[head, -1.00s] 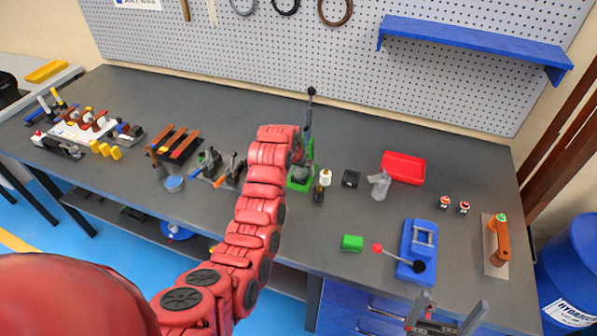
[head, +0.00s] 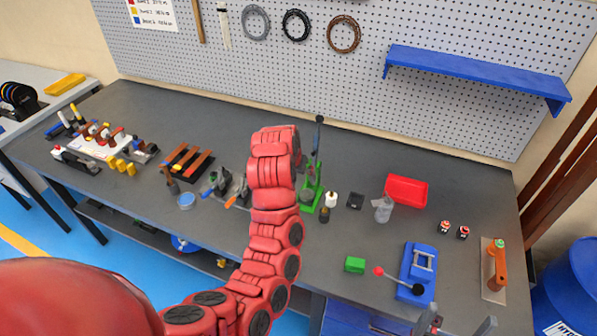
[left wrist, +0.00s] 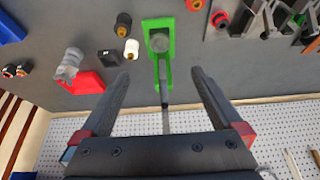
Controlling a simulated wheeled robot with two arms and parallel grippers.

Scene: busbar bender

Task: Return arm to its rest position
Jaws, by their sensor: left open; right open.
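My left arm (head: 270,215) reaches up over the bench, and its gripper is hidden behind it in the head view. In the left wrist view the left gripper (left wrist: 162,90) is open and empty, one finger on each side of the lever (left wrist: 165,100) of a green-based bench tool (left wrist: 152,24). I cannot tell how far the lever is from the fingers. In the head view this green tool (head: 310,198) stands just right of my arm, its lever (head: 318,140) upright with a dark knob. My right gripper (head: 457,324) is open at the bottom edge, partly cut off.
A blue tool (head: 418,268) with a red-knobbed lever, a green block (head: 355,265) and a red tray (head: 407,190) lie right of the arm. A white-capped bottle (head: 330,200) stands near the green tool. Several fixtures fill the left bench. The pegboard (head: 350,80) stands behind.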

